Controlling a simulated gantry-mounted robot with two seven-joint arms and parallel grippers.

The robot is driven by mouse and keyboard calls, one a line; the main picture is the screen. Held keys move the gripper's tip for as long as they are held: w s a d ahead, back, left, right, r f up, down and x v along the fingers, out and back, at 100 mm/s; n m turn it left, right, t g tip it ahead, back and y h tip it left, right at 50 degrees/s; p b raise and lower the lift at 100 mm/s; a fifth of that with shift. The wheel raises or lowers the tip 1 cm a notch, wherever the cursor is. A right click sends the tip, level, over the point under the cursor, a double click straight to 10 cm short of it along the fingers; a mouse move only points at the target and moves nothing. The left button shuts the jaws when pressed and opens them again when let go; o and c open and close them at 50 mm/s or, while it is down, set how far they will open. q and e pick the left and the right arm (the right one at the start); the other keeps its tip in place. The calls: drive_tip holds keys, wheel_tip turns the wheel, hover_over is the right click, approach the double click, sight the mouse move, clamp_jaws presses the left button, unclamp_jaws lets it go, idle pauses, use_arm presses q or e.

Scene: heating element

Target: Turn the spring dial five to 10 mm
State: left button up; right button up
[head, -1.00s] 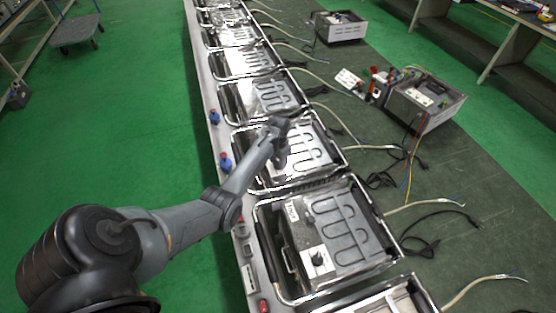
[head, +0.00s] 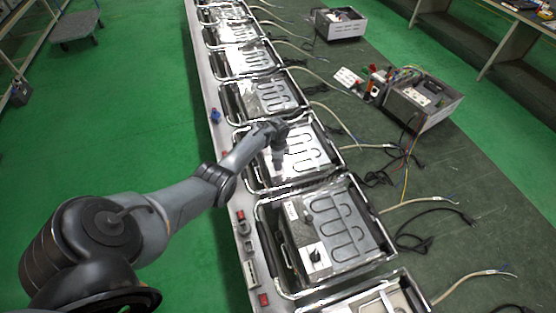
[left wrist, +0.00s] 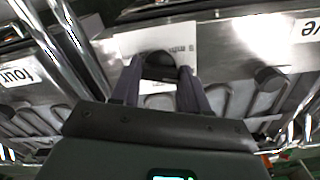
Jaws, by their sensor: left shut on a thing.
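My left gripper (head: 278,158) points down over a steel heating unit (head: 312,158) in the middle of the row. In the left wrist view, my left gripper's fingers (left wrist: 160,70) are shut around a dark round dial (left wrist: 158,62), one on each side. The dial sits on a white plate (left wrist: 185,38) with small upside-down markings, too small to read. A cut-off upside-down label ending in "ve" (left wrist: 306,28) is on the steel to the right. A label "four" (left wrist: 14,74) lies left beyond metal rails. My right gripper is not in view.
Similar units stand in a row; a nearer one (head: 345,225) shows its own dial (head: 314,255). Raised metal frames edge the units. Cables trail to the right.

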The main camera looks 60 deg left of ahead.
use_arm(q)
drive_tip(key=shift+m, duration=0.8)
drive_tip(key=o, duration=1.1)
drive_tip(key=shift+c, duration=0.2)
drive_tip(key=shift+r+p, duration=0.3)
drive_tip(key=shift+r, duration=0.25)
wheel_tip(320, 180, up, 8)
drive_tip(key=p, duration=0.2)
drive_tip(key=shift+f+p, duration=0.1)
drive_tip(key=shift+p, duration=0.3)
drive_tip(key=shift+r, duration=0.95)
